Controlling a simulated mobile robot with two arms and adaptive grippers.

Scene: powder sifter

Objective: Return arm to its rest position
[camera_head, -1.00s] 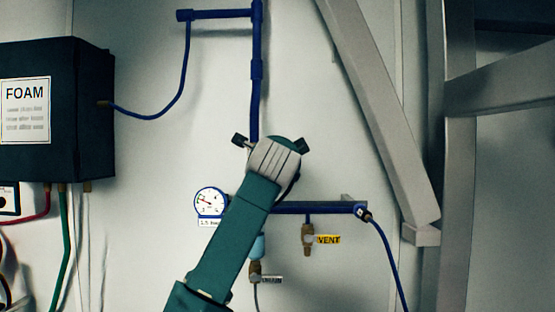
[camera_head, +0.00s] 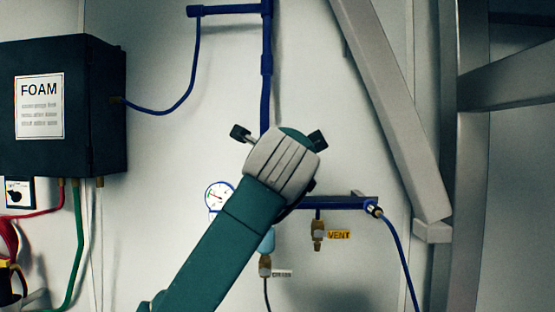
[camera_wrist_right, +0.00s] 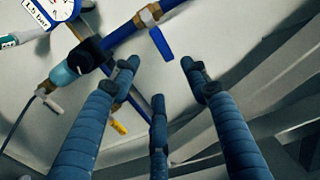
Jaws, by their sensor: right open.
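My right arm (camera_head: 225,235) rises from the bottom of the head view and leans right, in front of the wall. My left gripper is in neither view.
A pressure gauge (camera_head: 219,196) sits left of the arm, partly covered. A VENT valve (camera_head: 318,233) hangs from the blue manifold (camera_head: 345,202). A dark FOAM box (camera_head: 95,105) is on the left wall. A grey diagonal beam (camera_head: 390,110) stands at right.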

